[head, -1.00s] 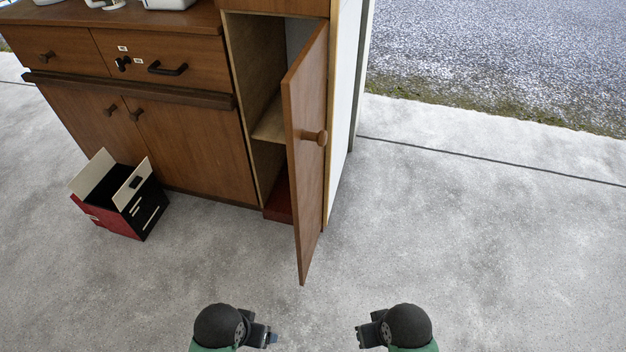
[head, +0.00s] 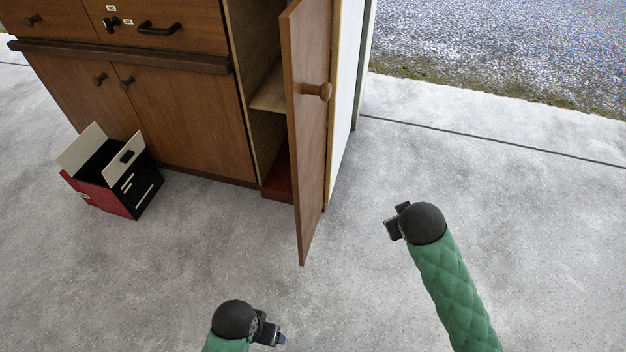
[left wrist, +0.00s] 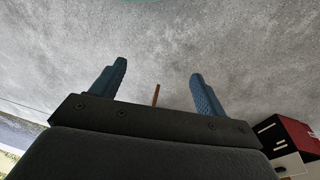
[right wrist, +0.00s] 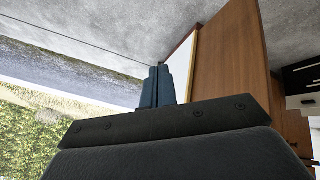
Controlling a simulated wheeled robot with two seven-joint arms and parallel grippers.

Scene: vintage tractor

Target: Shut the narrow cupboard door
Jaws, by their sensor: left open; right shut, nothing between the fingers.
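The narrow cupboard door (head: 306,150) is brown wood with a round knob (head: 318,91) on its outer face. It stands wide open, swung toward me, with the cupboard's inside (head: 262,98) showing at its left. My right gripper (head: 391,222) is shut and empty, right of the door and apart from it. In the right wrist view its closed fingers (right wrist: 158,86) show with the door (right wrist: 232,65) at the right. My left gripper (head: 276,335) is open and empty, low in front of the door. Its spread fingers (left wrist: 158,85) show in the left wrist view, with a thin brown strip between them in the distance.
The wider cupboard (head: 190,115) with drawers stands left of the narrow one. A red and black open box (head: 118,182) is on the floor before it. The concrete floor (head: 520,200) right of the door is clear, with gravel (head: 500,45) beyond.

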